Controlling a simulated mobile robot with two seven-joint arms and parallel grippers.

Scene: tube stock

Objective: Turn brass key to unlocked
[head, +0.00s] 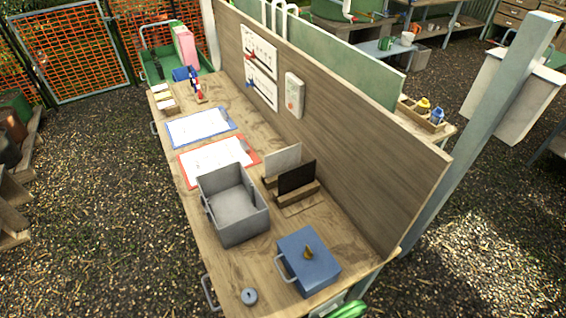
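A brass key (309,253) stands up from the top of a closed blue metal box (295,272) near the front right end of the wooden desk (240,268). The key is small here, and I cannot tell which position it is turned to. The box has a pale handle (282,268) on its left side. No gripper and no arm of mine shows in this view, and nothing touches the key or the box.
An open grey box (232,205) stands left of the blue box. A small round grey item (249,296) lies at the near edge. Dark and white cards stand in a wooden holder (292,192). A wooden panel (340,140) rises along the desk's right side.

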